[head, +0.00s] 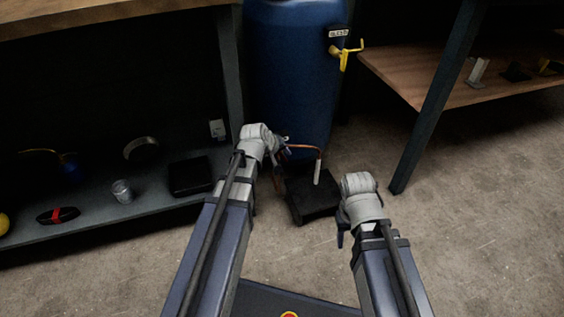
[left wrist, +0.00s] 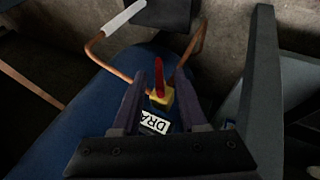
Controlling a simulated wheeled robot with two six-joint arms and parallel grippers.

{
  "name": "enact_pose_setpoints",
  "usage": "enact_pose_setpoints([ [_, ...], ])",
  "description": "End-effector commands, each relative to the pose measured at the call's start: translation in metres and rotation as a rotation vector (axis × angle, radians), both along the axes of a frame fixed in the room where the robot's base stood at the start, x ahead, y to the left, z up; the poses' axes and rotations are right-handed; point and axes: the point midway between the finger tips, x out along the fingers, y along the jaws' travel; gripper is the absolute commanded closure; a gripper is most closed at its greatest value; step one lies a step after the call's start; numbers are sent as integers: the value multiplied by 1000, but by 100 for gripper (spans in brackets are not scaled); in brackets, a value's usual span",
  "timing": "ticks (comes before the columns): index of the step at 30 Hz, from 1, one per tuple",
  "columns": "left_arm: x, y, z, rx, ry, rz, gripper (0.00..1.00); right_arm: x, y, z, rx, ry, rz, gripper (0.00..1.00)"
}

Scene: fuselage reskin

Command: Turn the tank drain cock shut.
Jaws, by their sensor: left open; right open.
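The blue tank (head: 295,75) stands at the back centre in the head view. In the left wrist view the drain cock (left wrist: 159,84) has a red lever on a yellow body. A white label (left wrist: 155,122) with the letters "DRA" is beside it. My left gripper (head: 281,152) is low at the tank's front. In the left wrist view its open fingers (left wrist: 162,82) lie on either side of the cock; I cannot tell whether they touch it. The cock is too small or hidden in the head view. My right gripper (head: 341,232) is open and empty above the floor.
A copper pipe (head: 305,147) with a white end hangs over a black box (head: 313,197) on the floor. A yellow valve (head: 345,54) is higher on the tank. A shelf (head: 140,215) is at left; a bench leg (head: 432,115) at right. Floor at right is clear.

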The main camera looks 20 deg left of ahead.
Motion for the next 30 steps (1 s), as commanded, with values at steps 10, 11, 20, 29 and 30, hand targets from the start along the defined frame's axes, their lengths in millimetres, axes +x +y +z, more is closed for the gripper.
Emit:
enact_pose_setpoints([
  [10, 4, -1, -6, 0, 0, 0, 57, 0, 0, -6, 0, 0, 0, 50],
  [11, 4, -1, -6, 0, 0, 0, 61, 0, 0, -6, 0, 0, 0, 50],
  [20, 4, -1, -6, -1, 0, 1, 95, 0, 0, -6, 0, 0, 0, 50],
  [29, 4, -1, -6, -1, 0, 1, 100, 0, 0, -6, 0, 0, 0, 50],
  [30, 4, -1, -6, -1, 0, 1, 100, 0, 0, -6, 0, 0, 0, 50],
])
